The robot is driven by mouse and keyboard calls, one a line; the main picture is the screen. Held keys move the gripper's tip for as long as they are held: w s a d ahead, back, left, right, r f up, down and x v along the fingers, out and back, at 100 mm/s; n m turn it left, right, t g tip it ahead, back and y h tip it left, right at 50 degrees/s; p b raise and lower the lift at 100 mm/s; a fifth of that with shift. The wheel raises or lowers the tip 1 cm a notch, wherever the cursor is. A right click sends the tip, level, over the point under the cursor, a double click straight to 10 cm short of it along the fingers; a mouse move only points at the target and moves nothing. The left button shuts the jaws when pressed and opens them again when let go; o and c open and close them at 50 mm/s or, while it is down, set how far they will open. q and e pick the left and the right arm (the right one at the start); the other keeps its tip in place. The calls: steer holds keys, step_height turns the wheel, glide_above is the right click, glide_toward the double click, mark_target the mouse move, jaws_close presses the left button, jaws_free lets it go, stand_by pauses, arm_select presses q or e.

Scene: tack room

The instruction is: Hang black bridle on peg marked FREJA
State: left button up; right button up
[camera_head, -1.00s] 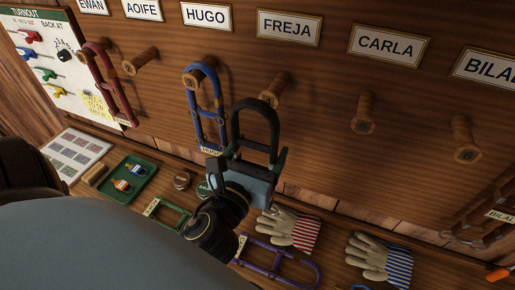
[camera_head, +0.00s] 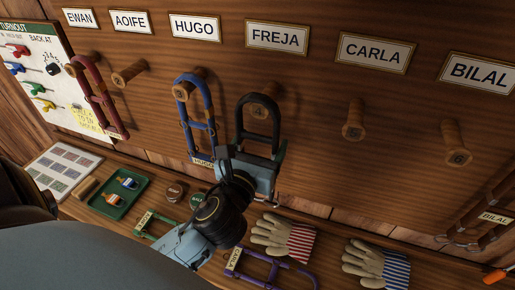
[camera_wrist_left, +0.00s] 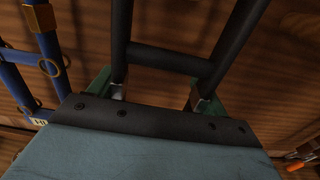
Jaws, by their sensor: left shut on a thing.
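The black bridle (camera_head: 260,107) is upright in front of the wooden board, its rounded top loop overlapping the peg (camera_head: 265,94) below the FREJA label (camera_head: 277,38). I cannot tell whether the loop is around the peg or just in front of it. My left gripper (camera_head: 255,165) is shut on the lower part of the bridle. In the left wrist view the bridle's dark side bars and crossbar (camera_wrist_left: 168,58) rise from between the fingers. My right gripper is not in view.
A blue bridle (camera_head: 194,112) hangs on the HUGO peg, close to the left of my gripper. A red bridle (camera_head: 98,97) hangs on the EWAN peg. The AOIFE, CARLA (camera_head: 354,120) and BILAL pegs are bare. Gloves, a green tray (camera_head: 107,208) and other bridles lie below.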

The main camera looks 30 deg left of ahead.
mark_target(271, 125)
arm_select(q)
steer(key=x, duration=0.4)
steer(key=shift+w+f, duration=0.25)
steer(key=shift+f, duration=0.15)
stand_by(0.4)
stand_by(0.4)
steer(key=o, duration=1.7)
steer(key=shift+o, duration=0.9)
steer(key=shift+f, duration=0.2)
steer(key=shift+s, duration=0.15)
